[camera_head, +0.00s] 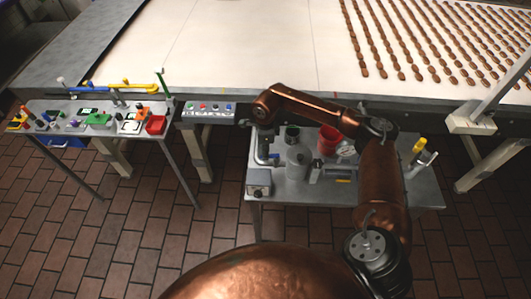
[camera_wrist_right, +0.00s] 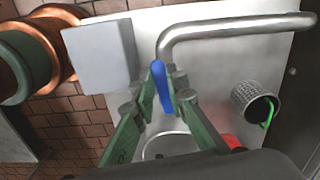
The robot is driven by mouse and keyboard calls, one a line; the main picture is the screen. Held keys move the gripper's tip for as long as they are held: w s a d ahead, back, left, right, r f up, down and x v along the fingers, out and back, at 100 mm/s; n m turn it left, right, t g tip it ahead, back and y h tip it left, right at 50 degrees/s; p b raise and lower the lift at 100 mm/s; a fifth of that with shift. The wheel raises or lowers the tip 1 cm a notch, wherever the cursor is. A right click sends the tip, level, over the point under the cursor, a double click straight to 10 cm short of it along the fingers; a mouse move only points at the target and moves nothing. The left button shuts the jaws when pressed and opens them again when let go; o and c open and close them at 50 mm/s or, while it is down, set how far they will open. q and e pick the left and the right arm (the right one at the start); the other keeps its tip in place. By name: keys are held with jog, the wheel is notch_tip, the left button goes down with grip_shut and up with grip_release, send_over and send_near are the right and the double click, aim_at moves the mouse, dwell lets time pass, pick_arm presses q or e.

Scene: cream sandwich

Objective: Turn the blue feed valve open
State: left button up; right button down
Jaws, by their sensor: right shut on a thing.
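The blue feed valve (camera_wrist_right: 162,88) shows in the right wrist view as a narrow blue lever, upright in the picture, near a bent grey metal pipe (camera_wrist_right: 235,28). My right gripper (camera_wrist_right: 162,82) has its green fingers closed on the lever, one on each side. In the head view my copper right arm reaches left over the small grey table, and its wrist hangs above the left end of that table. The fingers are too small to make out there. My left gripper is not in view.
The grey table (camera_head: 425,192) also holds a red container (camera_head: 329,139), a grey bottle (camera_head: 296,162) and a box (camera_head: 259,182). A wide conveyor (camera_head: 250,45) with rows of brown pieces runs behind. A cluttered side table (camera_head: 70,138) stands at left. Brick floor is clear in front.

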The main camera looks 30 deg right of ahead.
jog(key=c, duration=1.9)
grip_release()
jog(key=shift+c, duration=0.2)
notch_tip(320, 180, up, 12)
